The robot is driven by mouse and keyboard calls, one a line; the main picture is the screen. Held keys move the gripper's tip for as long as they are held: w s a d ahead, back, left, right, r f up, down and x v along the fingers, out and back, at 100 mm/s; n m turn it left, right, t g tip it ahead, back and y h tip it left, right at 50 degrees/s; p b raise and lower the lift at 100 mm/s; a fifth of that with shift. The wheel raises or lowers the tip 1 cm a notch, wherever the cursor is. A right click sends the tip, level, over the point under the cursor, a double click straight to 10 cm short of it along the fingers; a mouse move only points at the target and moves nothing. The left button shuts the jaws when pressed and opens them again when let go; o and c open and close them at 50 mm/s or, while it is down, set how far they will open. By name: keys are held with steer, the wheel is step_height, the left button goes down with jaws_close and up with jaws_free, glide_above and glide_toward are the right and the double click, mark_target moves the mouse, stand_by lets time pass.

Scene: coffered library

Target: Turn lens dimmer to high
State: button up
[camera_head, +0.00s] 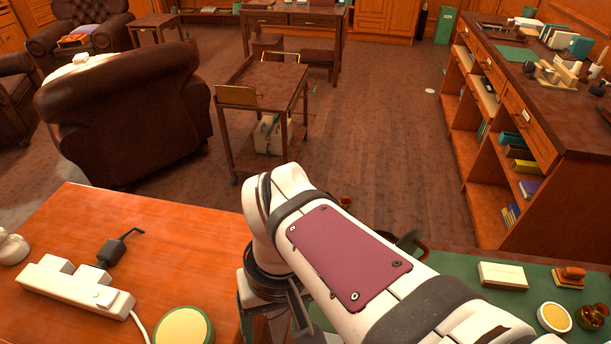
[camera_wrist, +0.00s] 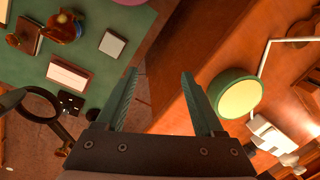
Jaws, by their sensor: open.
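My gripper (camera_wrist: 159,73) is open, with nothing between its fingers. In the wrist view it hangs over the gap between the green-topped desk and the orange wooden desk. A dark-rimmed round lens (camera_wrist: 38,103) is at the left of the wrist view, apart from my fingers. A small black piece with pale spots (camera_wrist: 70,103) sits beside it; it may be the lens dimmer, but its setting is too small to read. In the head view my arm hides most of that area, and only part of a dark curved rim (camera_head: 408,243) shows behind it.
The orange desk (camera_head: 100,215) holds a white power strip (camera_head: 75,290), a black adapter (camera_head: 112,250) and a green drum with a cream top (camera_head: 183,328). The green desktop (camera_head: 455,283) holds a pale box (camera_head: 503,275), a stamp (camera_head: 569,274) and a yellow-filled dish (camera_head: 554,317).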

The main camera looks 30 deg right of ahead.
steer(key=w+d+f+n+h, duration=0.1)
steer(key=w+d+n, duration=0.5)
steer(key=d, duration=0.5)
steer(key=w+d+n, duration=0.4)
steer(key=w+d, duration=0.4)
steer(key=d, duration=0.4)
steer(key=d+f+n, duration=0.4)
steer(key=d+f, duration=0.1)
steer(key=d, duration=0.4)
steer(key=f, duration=1.4)
steer(key=shift+w+d, duration=0.1)
steer(key=shift+w, duration=0.25)
steer(key=shift+f, duration=0.5)
steer(key=shift+c, duration=0.2)
jaws_close()
